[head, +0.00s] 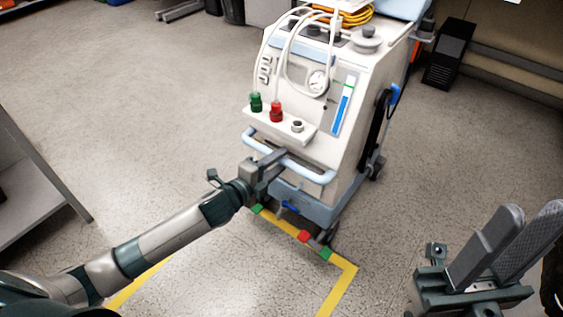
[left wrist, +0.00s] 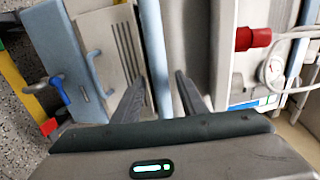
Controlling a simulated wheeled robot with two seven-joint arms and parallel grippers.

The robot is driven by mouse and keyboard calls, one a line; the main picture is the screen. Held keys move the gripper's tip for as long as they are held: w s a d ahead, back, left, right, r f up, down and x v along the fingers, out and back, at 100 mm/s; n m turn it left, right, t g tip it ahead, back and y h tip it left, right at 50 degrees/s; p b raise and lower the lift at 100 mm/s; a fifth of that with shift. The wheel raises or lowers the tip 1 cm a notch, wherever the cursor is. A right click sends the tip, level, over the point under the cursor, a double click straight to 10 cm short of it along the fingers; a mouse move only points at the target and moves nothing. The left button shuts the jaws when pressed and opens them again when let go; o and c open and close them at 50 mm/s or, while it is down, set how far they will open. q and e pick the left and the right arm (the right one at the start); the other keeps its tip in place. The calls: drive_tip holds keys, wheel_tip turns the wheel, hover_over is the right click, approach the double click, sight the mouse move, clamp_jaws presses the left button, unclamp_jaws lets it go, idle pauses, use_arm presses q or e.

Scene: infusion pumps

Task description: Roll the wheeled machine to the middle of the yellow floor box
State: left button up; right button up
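The wheeled machine (head: 318,110) is a white and pale blue cabinet with a gauge, hoses and a pale blue front handle (head: 312,174). It stands upright at the far side of the yellow floor box (head: 343,288), whose far edge runs by its base. Much of the box is hidden by my left arm and the picture edge. My left gripper (head: 272,161) is at the front handle. In the left wrist view its fingers (left wrist: 160,88) are apart, with a pale blue bar between them. My right gripper (head: 532,212) is open and empty at the lower right, away from the machine.
Small green and red blocks (head: 303,236) show at the machine's lower front, along the tape. A grey shelf (head: 30,185) stands at the left, and a black box (head: 449,53) by the back right wall. The floor left of the machine is clear.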

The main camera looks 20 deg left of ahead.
use_arm(q)
drive_tip(key=shift+x, duration=0.85)
clamp_jaws()
drive_tip(key=shift+s, duration=0.1)
